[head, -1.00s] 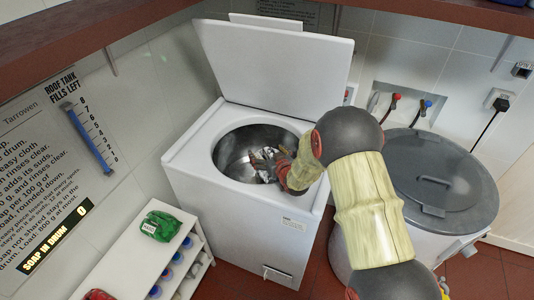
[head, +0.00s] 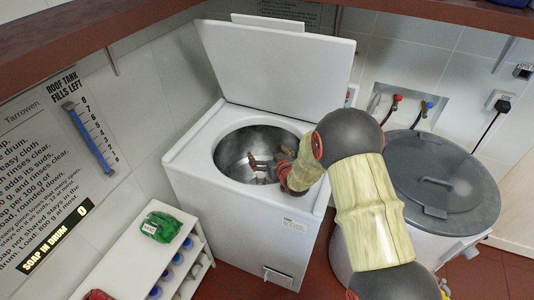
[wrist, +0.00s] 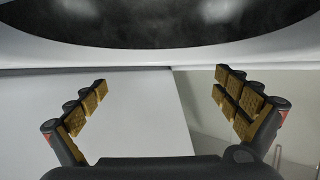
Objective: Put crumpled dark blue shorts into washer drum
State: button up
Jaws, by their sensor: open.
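The white top-loading washer (head: 235,215) stands with its lid (head: 275,65) raised. Its round steel drum (head: 236,148) is open at the top. My gripper (head: 258,168) is over the right part of the drum opening, with the fingers spread. In the wrist view my gripper (wrist: 160,82) is open, with nothing between its pads, and the dark drum opening (wrist: 150,25) shows beyond it. I see no dark blue shorts in either view. The part of the drum behind my gripper and the near part of its floor are hidden.
A grey-lidded tub (head: 440,165) stands right of the washer. A white shelf unit (head: 120,265) with a green packet (head: 161,226) and several bottles stands at front left. A dark red ledge (head: 90,30) runs overhead at left.

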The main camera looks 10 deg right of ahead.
jog(key=shift+g, duration=0.4)
jog(key=f, duration=0.1)
jog(key=s+f, duration=0.2)
jog(key=f, duration=0.1)
jog(key=shift+d, duration=0.1)
jog(key=s+d+r+m+g+h, duration=0.1)
jog(key=s+d+r, duration=0.1)
jog(key=s+r, duration=0.75)
jog(key=s+d+r+g+h, duration=0.15)
jog(key=s+r, duration=0.45)
jog(key=r, duration=0.7)
jog(key=s+a+r+g, duration=0.1)
jog(key=s+r+g, duration=0.1)
jog(key=s, duration=1.1)
jog(key=s+a+r+m+g, duration=0.1)
jog(key=s+a+r+g, duration=0.1)
jog(key=s, duration=1.2)
jog(key=shift+s+r+g, duration=0.2)
jog(key=shift+r+g, duration=0.25)
jog(key=shift+r, duration=0.5)
jog(key=shift+c, duration=0.4)
